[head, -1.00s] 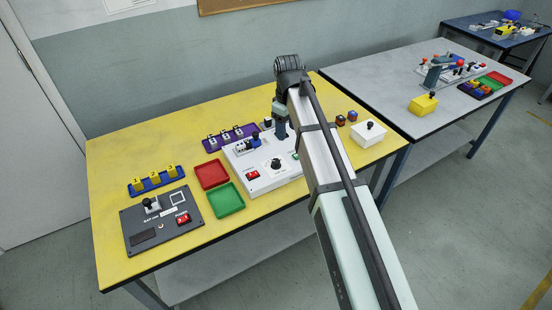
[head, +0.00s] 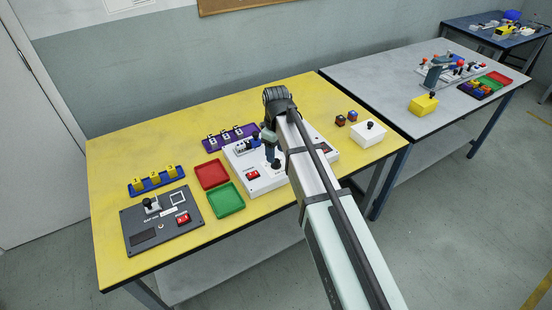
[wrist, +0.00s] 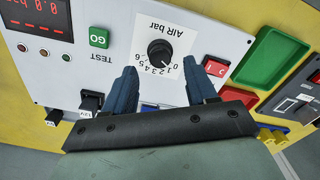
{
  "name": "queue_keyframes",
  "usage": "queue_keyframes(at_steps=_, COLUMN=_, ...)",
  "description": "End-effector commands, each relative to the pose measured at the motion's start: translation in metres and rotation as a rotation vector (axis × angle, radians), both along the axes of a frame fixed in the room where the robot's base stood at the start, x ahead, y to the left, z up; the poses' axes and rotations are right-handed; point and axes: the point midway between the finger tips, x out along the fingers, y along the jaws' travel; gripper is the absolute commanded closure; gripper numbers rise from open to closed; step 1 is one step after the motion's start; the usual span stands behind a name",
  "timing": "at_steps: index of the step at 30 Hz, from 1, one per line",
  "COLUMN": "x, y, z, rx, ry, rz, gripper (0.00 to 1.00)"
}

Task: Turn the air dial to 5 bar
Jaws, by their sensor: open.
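My gripper (wrist: 162,66) is open and empty, with one blue finger on each side just below the dial in that view. In the head view my gripper (head: 271,156) hangs over the white panel (head: 266,186) and partly hides the dial. I see no contact with the knob.
A green TEST button (wrist: 99,38) and a red switch (wrist: 215,66) flank the dial. A red display (wrist: 40,14) sits at the upper left. Black connectors (wrist: 90,102) stand near the panel's lower edge. Green (head: 226,200) and red (head: 211,174) trays lie beside the panel.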

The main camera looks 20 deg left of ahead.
Motion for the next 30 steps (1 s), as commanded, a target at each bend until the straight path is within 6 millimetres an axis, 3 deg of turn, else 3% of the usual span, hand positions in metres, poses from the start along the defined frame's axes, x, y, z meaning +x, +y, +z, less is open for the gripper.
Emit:
queue_keyframes(at_steps=9, x=0.000, y=0.000, z=-0.034, rx=-0.001, ry=0.001, rz=0.000, gripper=0.43)
queue_keyframes(at_steps=22, x=0.000, y=0.000, z=-0.040, rx=0.000, ry=0.000, rz=0.000, gripper=0.43)
queue_keyframes(at_steps=30, x=0.000, y=0.000, z=-0.039, rx=0.000, ry=0.000, rz=0.000, gripper=0.67)
